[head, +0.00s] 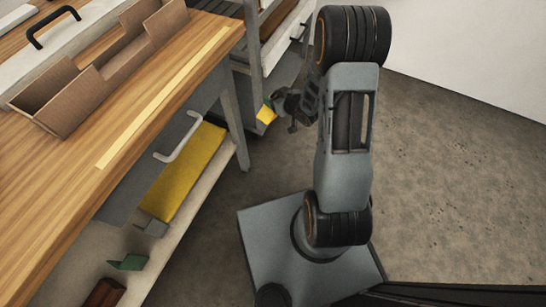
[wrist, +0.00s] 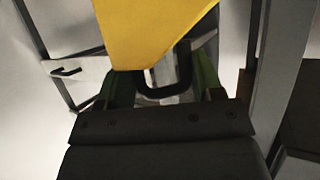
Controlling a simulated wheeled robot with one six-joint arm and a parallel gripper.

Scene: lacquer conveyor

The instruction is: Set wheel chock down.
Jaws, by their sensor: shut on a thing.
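The wheel chock (head: 266,115) is a small yellow piece at the tip of my gripper (head: 277,107) in the head view. My gripper is shut on it and holds it in front of the grey unit, beyond the right end of the wooden bench. In the wrist view, the yellow chock (wrist: 152,28) fills the top middle with flat faces and a narrowing lower end. The gripper (wrist: 160,82) shows below it, and the chock hides part of the jaws. I cannot see anything touching the chock from below.
The wooden bench (head: 165,110) at left carries an open cardboard box (head: 60,110) and a yellow strip. A lower shelf (head: 75,258) holds a long yellow piece (head: 185,175) and a green piece (head: 128,262). A grey unit (head: 270,65) stands behind. The floor (head: 450,170) at right is clear.

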